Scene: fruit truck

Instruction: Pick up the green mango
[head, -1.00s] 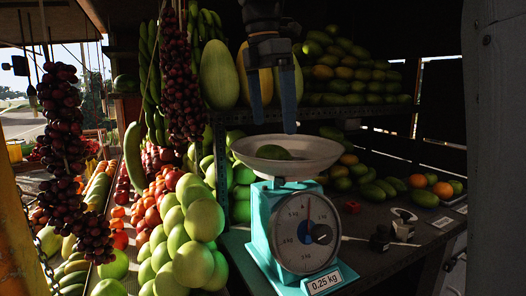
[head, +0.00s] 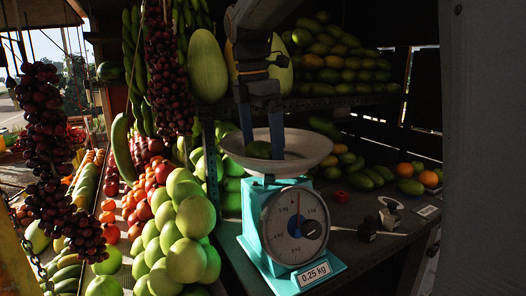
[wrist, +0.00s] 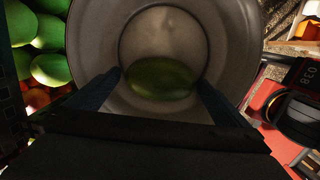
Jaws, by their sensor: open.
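The green mango (head: 259,149) lies in the shallow metal pan (head: 318,150) of a turquoise weighing scale (head: 256,222). In the wrist view the mango (wrist: 161,78) lies sideways in the pan's middle. My gripper (head: 261,154) is open and points down into the pan. Its fingers stand one on each side of the mango in the head view, and in the wrist view (wrist: 161,80) they reach its near side. I cannot tell whether they touch it. The scale's label reads 0.25 kg.
Large green fruits (head: 180,215) are stacked left of the scale, with red cherry-like bunches (head: 168,75) hanging near. A shelf (head: 345,111) with mangoes is behind. Oranges (head: 428,178) and small metal items (head: 368,230) lie on the right of the counter.

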